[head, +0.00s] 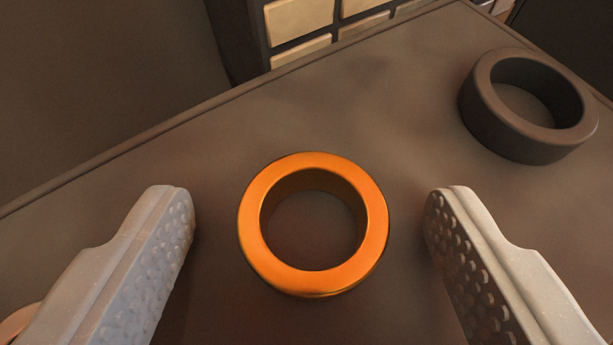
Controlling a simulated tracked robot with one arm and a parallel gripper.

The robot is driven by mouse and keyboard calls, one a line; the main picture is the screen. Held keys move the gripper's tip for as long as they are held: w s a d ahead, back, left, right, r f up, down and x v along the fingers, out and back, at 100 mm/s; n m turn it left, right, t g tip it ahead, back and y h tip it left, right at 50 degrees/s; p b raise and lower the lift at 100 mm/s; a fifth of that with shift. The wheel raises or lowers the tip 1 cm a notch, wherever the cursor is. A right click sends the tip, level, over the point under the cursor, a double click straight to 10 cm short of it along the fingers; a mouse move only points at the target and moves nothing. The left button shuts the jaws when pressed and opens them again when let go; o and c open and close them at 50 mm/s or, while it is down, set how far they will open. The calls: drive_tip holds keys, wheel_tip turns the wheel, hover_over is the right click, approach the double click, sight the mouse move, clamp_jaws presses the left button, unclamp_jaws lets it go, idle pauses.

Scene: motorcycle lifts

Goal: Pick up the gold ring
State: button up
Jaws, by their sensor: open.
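The gold ring (256,245) lies flat on the brown-grey surface (390,120), in the middle of the head view. It is shiny orange-gold, with a wide hole through which the surface shows. My gripper (312,215) is open, with one pale studded finger to the left of the ring and one to the right. There is a gap between the ring and each finger, and neither appears to touch it. The fingers hold nothing. How high the fingertips are above the surface is hard to tell.
A dark grey ring (530,143) lies on the same surface at the upper right, beyond the right finger. The surface's far edge runs diagonally along the upper left. Behind it stands a dark rack with cream-coloured panels (298,18). A pinkish object (17,322) is partly visible at lower left.

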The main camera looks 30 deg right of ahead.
drive_tip(key=c, duration=1.1)
